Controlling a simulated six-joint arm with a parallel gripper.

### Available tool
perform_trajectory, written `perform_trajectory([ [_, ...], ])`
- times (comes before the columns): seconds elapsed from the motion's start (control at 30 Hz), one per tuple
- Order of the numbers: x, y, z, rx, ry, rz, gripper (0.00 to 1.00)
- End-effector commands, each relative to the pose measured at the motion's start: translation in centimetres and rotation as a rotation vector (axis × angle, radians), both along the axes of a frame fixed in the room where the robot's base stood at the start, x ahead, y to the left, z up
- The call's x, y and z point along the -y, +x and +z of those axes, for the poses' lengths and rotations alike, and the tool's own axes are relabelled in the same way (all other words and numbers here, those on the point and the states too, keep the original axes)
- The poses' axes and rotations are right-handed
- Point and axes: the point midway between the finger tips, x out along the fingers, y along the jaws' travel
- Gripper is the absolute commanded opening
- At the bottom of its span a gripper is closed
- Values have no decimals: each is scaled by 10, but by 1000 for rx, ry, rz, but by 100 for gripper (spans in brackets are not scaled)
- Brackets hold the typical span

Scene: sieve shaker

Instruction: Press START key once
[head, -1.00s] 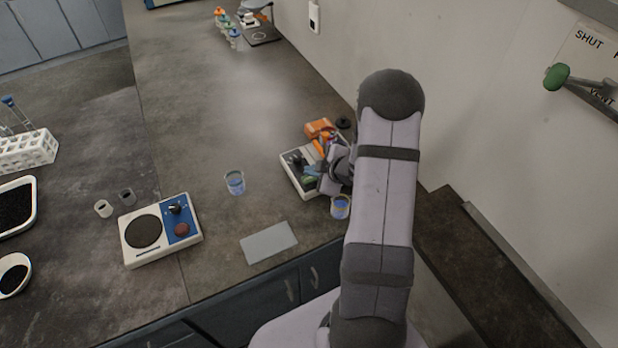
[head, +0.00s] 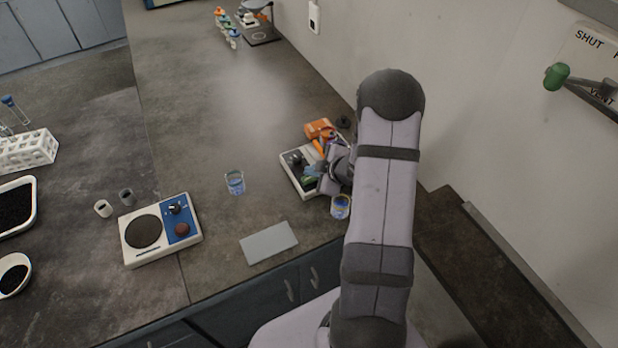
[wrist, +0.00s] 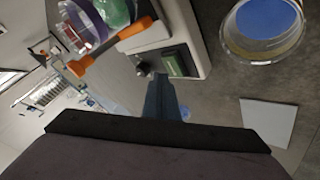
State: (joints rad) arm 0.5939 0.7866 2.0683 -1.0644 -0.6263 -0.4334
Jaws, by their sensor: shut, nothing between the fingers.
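A white device (head: 289,160), which seems to be the sieve shaker, stands at the right of the bench. A green key (wrist: 178,63) lies in a dark recess of its housing in the wrist view; I cannot read any label, so I cannot tell if it is START. My gripper (wrist: 161,82) is shut and empty, with its tips close beside the recess. I cannot tell whether they touch the key. In the head view my gripper (head: 321,180) is at the device's front right, and my wrist partly hides the device.
Orange items (head: 319,128) sit at the device's back; an orange handle (wrist: 90,63) crosses near it. A cup with blue contents (head: 340,206) stands close in front. A beaker (head: 235,182), a grey plate (head: 268,243) and a blue-panelled device (head: 130,240) are to the left.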

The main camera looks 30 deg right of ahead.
Motion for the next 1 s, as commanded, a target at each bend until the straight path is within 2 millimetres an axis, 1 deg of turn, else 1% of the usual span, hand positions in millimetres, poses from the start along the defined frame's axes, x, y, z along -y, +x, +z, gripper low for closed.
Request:
perform_trajectory([
  [0.17, 0, 0, -1, 0, 0, 0, 0],
  [0.47, 0, 0, -9, 0, 0, 0, 0],
  [1.0, 0, 0, -9, 0, 0, 0, 0],
])
